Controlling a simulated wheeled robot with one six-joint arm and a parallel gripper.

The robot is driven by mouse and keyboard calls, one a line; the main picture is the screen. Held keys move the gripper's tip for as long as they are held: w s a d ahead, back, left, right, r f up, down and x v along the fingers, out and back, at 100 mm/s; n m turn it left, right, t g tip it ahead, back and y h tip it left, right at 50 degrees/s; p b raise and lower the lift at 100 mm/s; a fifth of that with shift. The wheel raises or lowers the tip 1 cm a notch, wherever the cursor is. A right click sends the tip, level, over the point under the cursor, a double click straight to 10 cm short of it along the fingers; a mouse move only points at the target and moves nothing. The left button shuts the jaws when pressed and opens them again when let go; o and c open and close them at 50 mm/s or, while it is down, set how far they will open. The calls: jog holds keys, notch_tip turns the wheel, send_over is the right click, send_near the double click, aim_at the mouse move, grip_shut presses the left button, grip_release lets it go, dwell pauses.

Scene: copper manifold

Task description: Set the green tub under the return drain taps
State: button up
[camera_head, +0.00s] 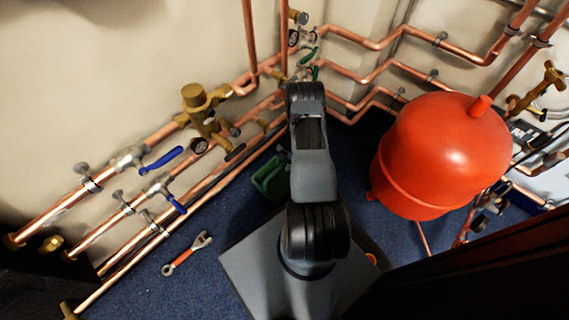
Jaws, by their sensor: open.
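The green tub (270,177) is on the blue floor, just left of my arm. My arm hides its right part. The return pipes' drain taps cannot be told apart for sure. Small taps with green handles (309,54) are on the copper pipes near the corner, above the tub in the picture. A brass valve (205,115) with small dark-handled fittings is on the left wall pipes. My arm stretches away from the camera toward the corner. My gripper cannot be seen; the arm's own links cover where it would be.
A large red vessel (440,150) stands right of my arm. Blue-handled valves (162,160) stick out from the left wall pipes. An orange-handled wrench (187,254) lies on the floor at left. Open carpet (225,210) lies between wrench and tub. A dark edge (480,265) fills the lower right.

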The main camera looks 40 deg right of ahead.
jog(key=p+v, duration=0.4)
jog(key=v, duration=0.8)
jog(key=shift+r+p, duration=0.2)
jog(key=shift+p, duration=0.1)
